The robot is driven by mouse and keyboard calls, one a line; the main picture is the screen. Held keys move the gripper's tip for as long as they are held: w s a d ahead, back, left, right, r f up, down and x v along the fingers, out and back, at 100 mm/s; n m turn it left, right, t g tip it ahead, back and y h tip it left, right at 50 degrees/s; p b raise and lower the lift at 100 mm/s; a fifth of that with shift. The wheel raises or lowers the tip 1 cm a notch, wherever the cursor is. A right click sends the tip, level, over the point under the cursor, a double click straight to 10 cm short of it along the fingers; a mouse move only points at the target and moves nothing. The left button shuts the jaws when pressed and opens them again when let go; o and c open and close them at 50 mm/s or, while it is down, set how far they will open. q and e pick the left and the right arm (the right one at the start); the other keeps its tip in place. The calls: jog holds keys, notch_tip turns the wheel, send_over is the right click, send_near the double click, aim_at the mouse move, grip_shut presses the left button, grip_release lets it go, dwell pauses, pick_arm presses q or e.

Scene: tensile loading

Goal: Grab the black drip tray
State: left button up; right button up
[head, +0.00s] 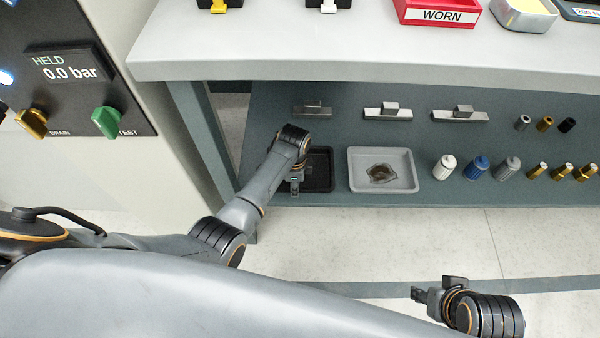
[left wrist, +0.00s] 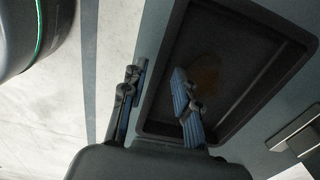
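The black drip tray (head: 321,172) is on the lower shelf of the bench in the head view, partly hidden by my left arm. In the left wrist view the tray (left wrist: 234,70) is a shallow dark rectangle with a raised rim and a faint brownish patch inside. My left gripper (head: 296,182) is at the tray's left front part. In the left wrist view the left gripper (left wrist: 155,88) is open, one finger outside the tray's rim and the other over its inside. Contact with the rim cannot be told. My right gripper (head: 422,295) is low, in front of the shelf, apart from the tray; its opening is unclear.
A grey tray (head: 401,184) with a dark brown stain sits right of the black one. Several filters and fittings (head: 478,168) stand farther right, metal blocks (head: 388,112) behind. The bench top (head: 330,55) overhangs the shelf. A control panel (head: 70,75) stands left.

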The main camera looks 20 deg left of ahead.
pick_arm(q)
grip_shut()
dwell(0.4)
